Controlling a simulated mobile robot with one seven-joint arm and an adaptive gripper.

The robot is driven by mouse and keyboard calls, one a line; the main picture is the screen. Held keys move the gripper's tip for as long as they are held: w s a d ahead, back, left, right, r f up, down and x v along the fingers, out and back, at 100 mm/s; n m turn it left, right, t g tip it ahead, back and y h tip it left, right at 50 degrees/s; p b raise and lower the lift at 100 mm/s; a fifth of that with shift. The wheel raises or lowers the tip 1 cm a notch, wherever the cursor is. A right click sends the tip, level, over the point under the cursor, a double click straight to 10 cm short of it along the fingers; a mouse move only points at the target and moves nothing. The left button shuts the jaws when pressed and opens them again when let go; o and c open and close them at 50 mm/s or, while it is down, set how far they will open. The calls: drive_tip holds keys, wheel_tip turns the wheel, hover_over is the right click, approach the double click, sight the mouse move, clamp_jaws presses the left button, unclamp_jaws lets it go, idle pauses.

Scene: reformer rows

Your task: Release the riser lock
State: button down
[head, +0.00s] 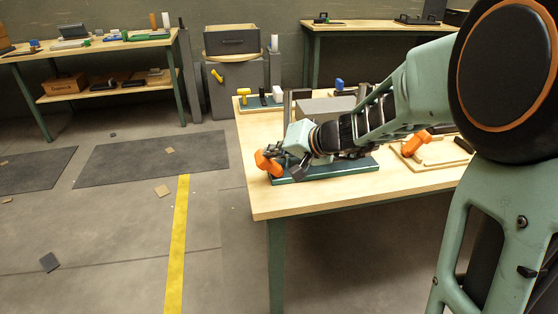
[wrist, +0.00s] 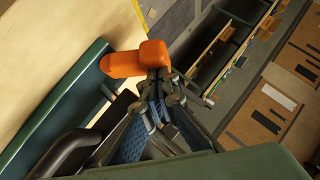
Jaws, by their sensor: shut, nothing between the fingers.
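An orange L-shaped lever (head: 264,164) stands at the left end of a dark green base (head: 330,171) near the table's front edge. In the wrist view the same orange lever (wrist: 125,64) lies just beyond my fingertips, with the green base (wrist: 60,110) to the left. My gripper (head: 284,161) is beside the lever in the head view. In the wrist view my gripper (wrist: 161,82) has its blue-padded fingers shut and empty, with the tips at or very close to the lever. I cannot tell if they touch it. My arm hides part of the base.
A second orange handle (head: 417,141) lies on a wooden tray (head: 438,160) to the right. The table's front-left corner (head: 262,208) is clear.

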drive_tip(key=shift+s+a+f+n+h+b, duration=0.2)
drive_tip(key=shift+a+n+h+b, duration=0.1)
drive_tip(key=shift+a+h, duration=0.25)
drive_tip(key=shift+s+a+f+n+h+b, duration=0.1)
drive_tip(key=shift+a+f+n+h+b, duration=0.1)
drive_tip(key=shift+a+n+h, duration=0.25)
drive_tip(key=shift+a+f, duration=0.1)
drive_tip(key=shift+s+a+f+b, duration=0.1)
drive_tip(key=shift+a+b, duration=0.1)
drive_tip(key=shift+b, duration=0.15)
